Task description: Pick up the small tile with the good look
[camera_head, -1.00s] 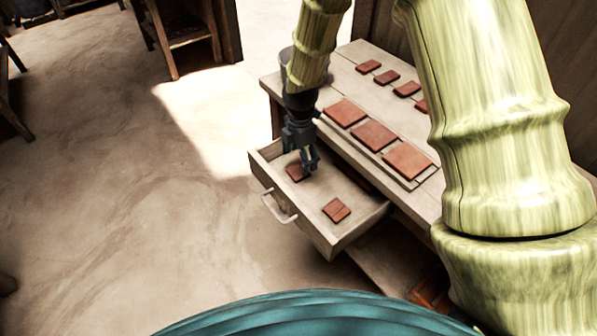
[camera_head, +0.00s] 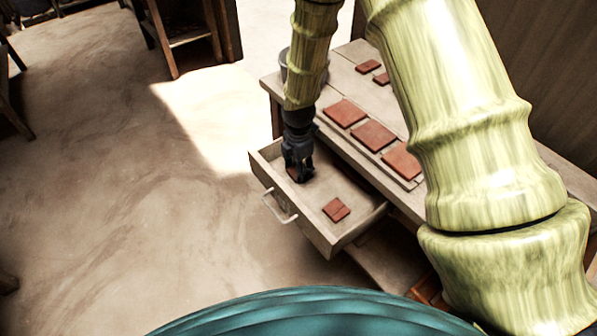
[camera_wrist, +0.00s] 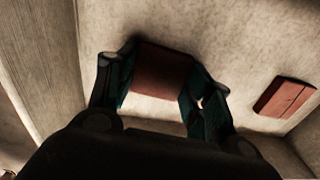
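A small reddish-brown tile (camera_wrist: 162,72) with a plain face lies in the open drawer (camera_head: 322,243). In the head view it is mostly hidden by my gripper (camera_head: 299,175). In the wrist view my gripper (camera_wrist: 158,82) has its two fingers spread, one on each side of this tile and close to its edges. I cannot tell whether they touch it. A second small tile (camera_head: 336,209) lies apart in the drawer, with a dark line across it. It also shows at the right of the wrist view (camera_wrist: 285,97).
The drawer sticks out from a wooden bench, with its handle (camera_head: 279,207) at the front. Three larger tiles (camera_head: 373,135) lie in a row on the bench. Small tiles (camera_head: 368,66) lie farther back. A grey bucket stands behind my arm. Drawer walls surround my gripper closely.

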